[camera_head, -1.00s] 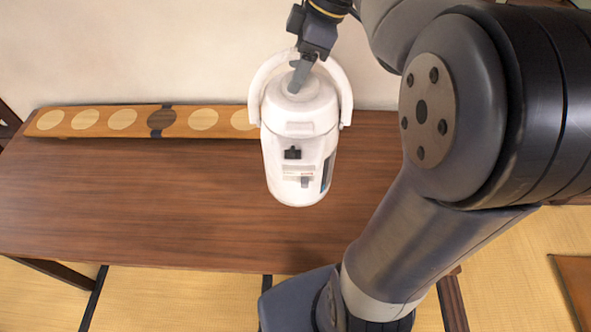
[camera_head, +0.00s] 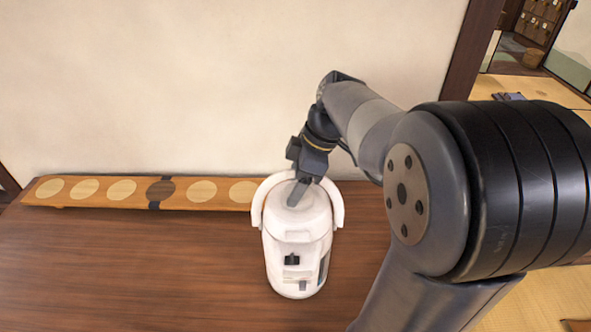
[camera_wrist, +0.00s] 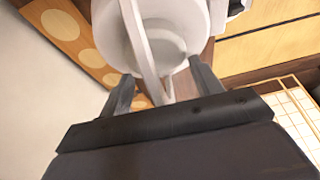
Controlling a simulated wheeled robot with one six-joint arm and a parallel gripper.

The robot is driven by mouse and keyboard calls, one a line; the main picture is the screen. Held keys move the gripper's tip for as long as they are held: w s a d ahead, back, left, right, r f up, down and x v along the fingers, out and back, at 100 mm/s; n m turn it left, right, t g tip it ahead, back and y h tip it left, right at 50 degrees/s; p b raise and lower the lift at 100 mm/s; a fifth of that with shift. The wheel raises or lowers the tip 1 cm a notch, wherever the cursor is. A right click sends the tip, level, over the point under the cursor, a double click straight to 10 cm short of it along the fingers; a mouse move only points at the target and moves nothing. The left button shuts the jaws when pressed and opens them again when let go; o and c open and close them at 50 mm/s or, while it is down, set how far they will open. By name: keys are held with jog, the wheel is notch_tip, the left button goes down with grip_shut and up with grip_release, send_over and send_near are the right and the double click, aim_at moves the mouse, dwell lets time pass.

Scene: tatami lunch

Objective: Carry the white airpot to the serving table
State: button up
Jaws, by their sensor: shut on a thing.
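The white airpot (camera_head: 297,246) appears upright in the head view, over the right part of a brown wooden table (camera_head: 130,265). I cannot tell whether its base touches the tabletop. My gripper (camera_head: 298,192) is at the top of the airpot, shut on its raised white handle. In the wrist view the handle (camera_wrist: 146,50) runs between the two fingers of my gripper (camera_wrist: 163,88), with the airpot's white lid (camera_wrist: 180,22) behind it. Whether this table is the serving table is not shown.
A long wooden board (camera_head: 95,192) with pale discs and one dark disc lies along the table's back edge, against a plain wall (camera_head: 180,80). The table's left and middle are clear. Tatami floor and a doorway show at the right.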

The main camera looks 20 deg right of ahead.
jog(key=shift+f, duration=0.6)
jog(key=o, duration=1.4)
jog(key=shift+f, duration=0.1)
jog(key=v, duration=1.2)
jog(key=shift+s+d, duration=0.1)
